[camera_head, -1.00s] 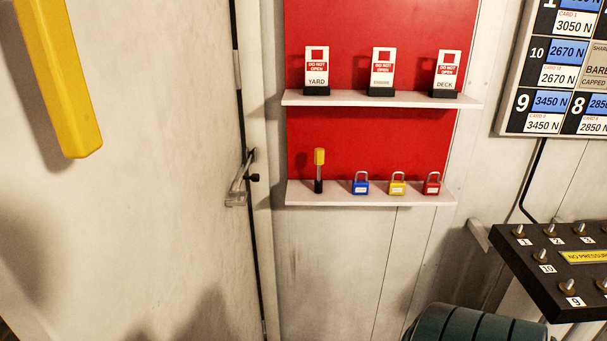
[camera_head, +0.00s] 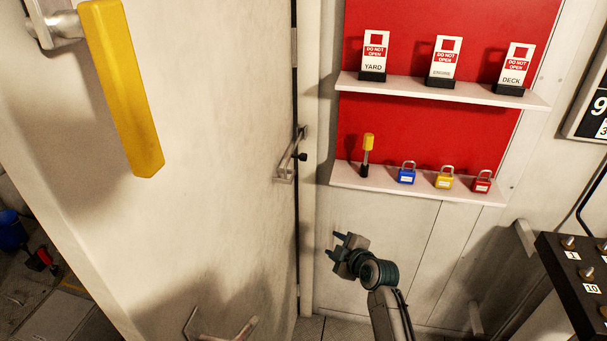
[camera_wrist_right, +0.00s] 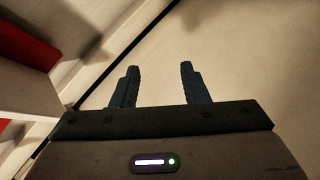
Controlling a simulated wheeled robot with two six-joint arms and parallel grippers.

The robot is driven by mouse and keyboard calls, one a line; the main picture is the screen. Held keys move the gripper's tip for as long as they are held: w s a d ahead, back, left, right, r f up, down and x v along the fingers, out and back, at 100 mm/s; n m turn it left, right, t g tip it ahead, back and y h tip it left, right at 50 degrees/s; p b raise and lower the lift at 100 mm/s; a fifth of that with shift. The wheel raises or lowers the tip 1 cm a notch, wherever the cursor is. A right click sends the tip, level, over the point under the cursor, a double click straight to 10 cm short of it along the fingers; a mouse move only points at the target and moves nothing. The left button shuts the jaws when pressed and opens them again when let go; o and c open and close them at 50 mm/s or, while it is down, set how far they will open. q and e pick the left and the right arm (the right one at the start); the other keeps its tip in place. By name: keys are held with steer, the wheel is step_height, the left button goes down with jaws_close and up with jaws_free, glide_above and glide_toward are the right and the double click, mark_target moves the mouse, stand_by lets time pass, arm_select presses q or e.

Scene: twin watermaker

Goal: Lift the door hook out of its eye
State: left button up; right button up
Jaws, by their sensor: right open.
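The door hook (camera_head: 290,158) is a slim metal bar at the edge of the pale door (camera_head: 225,130). My left gripper is not in view.
A yellow door handle (camera_head: 122,90) sticks out at upper left. A lower shelf (camera_head: 420,186) with several small items, including padlocks, is above and right of my right gripper. A dark valve panel (camera_head: 575,275) stands at lower right. Wall space around the gripper is clear.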

mark_target(301, 155)
steer(key=w+a+r+n+t+y+p, duration=0.1)
steer(key=a+r+n+t+y, duration=0.15)
steer(key=r, duration=0.95)
steer(key=w+a+r+n+t+y, duration=0.1)
steer(key=r+n, duration=0.3)
steer(key=r, duration=0.8)
steer(key=shift+g+h, duration=0.25)
steer(key=p+x, duration=0.3)
steer(key=x, duration=0.6)
steer(key=shift+w+a+f, duration=0.1)
steer(key=shift+w+f, duration=0.05)
steer(key=shift+f, duration=0.05)
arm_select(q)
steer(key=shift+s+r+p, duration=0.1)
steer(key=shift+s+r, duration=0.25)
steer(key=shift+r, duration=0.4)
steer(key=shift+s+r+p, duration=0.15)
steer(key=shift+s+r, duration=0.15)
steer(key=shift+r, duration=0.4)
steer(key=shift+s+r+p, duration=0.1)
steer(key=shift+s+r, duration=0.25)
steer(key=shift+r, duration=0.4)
arm_select(e)
steer(key=shift+x, duration=0.85)
steer(key=shift+f, duration=0.15)
jaws_close()
